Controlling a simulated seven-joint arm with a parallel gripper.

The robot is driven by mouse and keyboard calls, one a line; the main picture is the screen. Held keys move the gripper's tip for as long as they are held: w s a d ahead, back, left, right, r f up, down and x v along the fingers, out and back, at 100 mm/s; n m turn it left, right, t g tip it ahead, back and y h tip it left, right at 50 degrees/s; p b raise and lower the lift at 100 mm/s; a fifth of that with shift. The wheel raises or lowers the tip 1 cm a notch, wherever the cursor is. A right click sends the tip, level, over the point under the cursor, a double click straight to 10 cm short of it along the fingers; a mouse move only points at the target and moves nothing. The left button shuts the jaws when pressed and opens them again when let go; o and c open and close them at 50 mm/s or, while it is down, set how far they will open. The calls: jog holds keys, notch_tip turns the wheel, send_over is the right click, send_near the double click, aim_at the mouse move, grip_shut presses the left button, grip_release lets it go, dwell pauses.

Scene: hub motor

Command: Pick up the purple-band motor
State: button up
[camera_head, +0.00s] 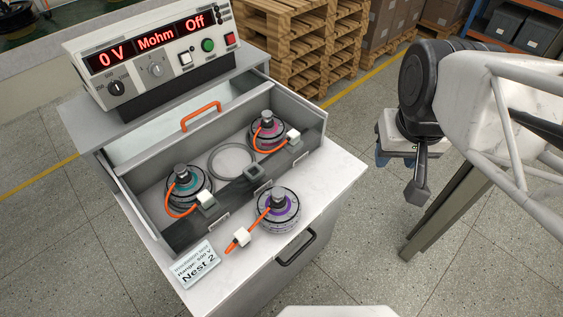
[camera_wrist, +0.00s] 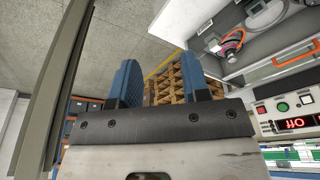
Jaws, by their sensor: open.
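The purple-band motor (camera_head: 278,211) stands upright on the white front ledge of the bench, outside the recessed bay. An orange cable runs from its top to a white connector (camera_head: 241,237) with an orange tip, lying on the ledge to its left. My gripper (camera_head: 394,160) is well to the right of the bench, over open floor and apart from every motor. In the wrist view its two blue fingers (camera_wrist: 160,85) are spread with nothing between them. The purple-band motor cannot be made out in the wrist view.
Inside the bay sit a teal-band motor (camera_head: 188,187) and a pink-band motor (camera_head: 267,132), each cabled to a white connector. A tester (camera_head: 150,55) reading "0 V", "Mohm", "Off" stands behind. A "Nest 2" card (camera_head: 196,264) lies at front left. Pallets (camera_head: 290,45) stand behind.

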jog(key=o, duration=0.7)
jog(key=m+g+y, duration=0.2)
jog(key=m+g, duration=0.1)
jog(key=m, duration=1.2)
send_over(278, 191)
jog(key=d, duration=0.1)
notch_tip(278, 191, down, 21)
jog(key=shift+f, duration=0.1)
jog(key=shift+a+f+m, duration=0.25)
jog(key=shift+m, duration=0.05)
jog(key=shift+a+f, duration=0.15)
jog(key=shift+f, duration=1.1)
